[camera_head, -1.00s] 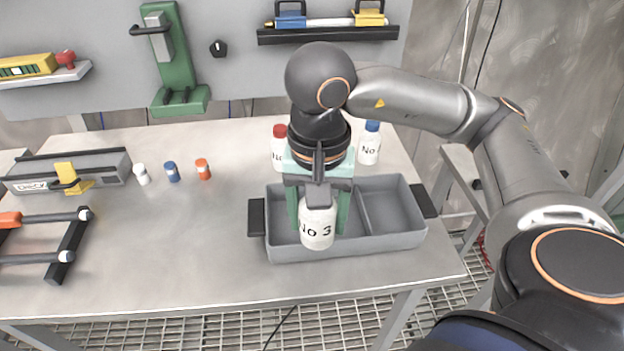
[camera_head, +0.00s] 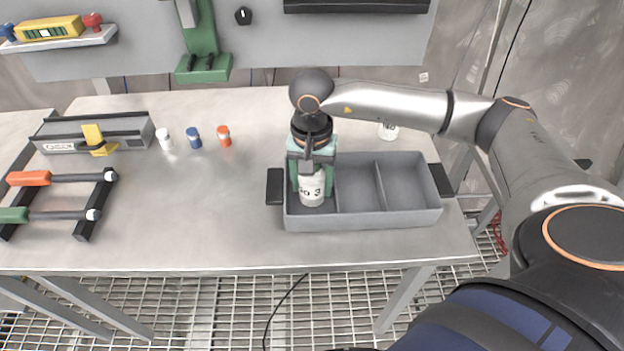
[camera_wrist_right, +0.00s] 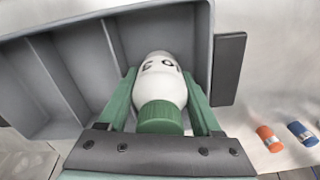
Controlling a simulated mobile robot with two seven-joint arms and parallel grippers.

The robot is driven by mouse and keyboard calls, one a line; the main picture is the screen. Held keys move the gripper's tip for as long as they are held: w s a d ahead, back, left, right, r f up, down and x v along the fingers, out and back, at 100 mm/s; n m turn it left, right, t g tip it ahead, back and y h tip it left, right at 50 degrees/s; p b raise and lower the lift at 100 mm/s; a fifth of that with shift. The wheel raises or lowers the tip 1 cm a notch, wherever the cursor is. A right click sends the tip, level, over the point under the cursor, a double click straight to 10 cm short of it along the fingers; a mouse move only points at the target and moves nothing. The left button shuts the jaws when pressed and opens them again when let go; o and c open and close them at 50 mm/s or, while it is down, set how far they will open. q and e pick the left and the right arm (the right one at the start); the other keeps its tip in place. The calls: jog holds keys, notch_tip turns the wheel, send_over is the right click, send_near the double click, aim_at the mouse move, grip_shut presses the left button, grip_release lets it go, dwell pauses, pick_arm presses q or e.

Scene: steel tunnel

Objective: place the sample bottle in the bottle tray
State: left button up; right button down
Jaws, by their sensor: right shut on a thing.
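The sample bottle (camera_head: 312,188) is white, labelled No 3, and upright in the left compartment of the grey bottle tray (camera_head: 400,217). My right gripper (camera_head: 313,178) is shut on it from above, with green fingers on both sides. In the right wrist view the bottle (camera_wrist_right: 160,72) shows its green cap between the fingers, inside the walls of the tray (camera_wrist_right: 75,72). I cannot tell whether its base touches the tray floor. The tray's other compartments look empty. My left gripper is not in view.
Another white bottle (camera_head: 388,132) stands behind the tray, partly hidden by my right arm. Small white (camera_head: 165,139), blue (camera_head: 194,138) and orange (camera_head: 224,136) vials stand left of the tray. A tool rack (camera_head: 85,205) lies at far left. The table's front middle is clear.

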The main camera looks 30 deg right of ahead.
jog(key=shift+f, duration=0.1)
jog(key=shift+f, duration=0.15)
jog(key=shift+c, duration=1.8)
grip_release()
notch_tip(320, 180, up, 12)
jog(key=shift+r+b, duration=0.2)
jog(key=shift+b, duration=0.15)
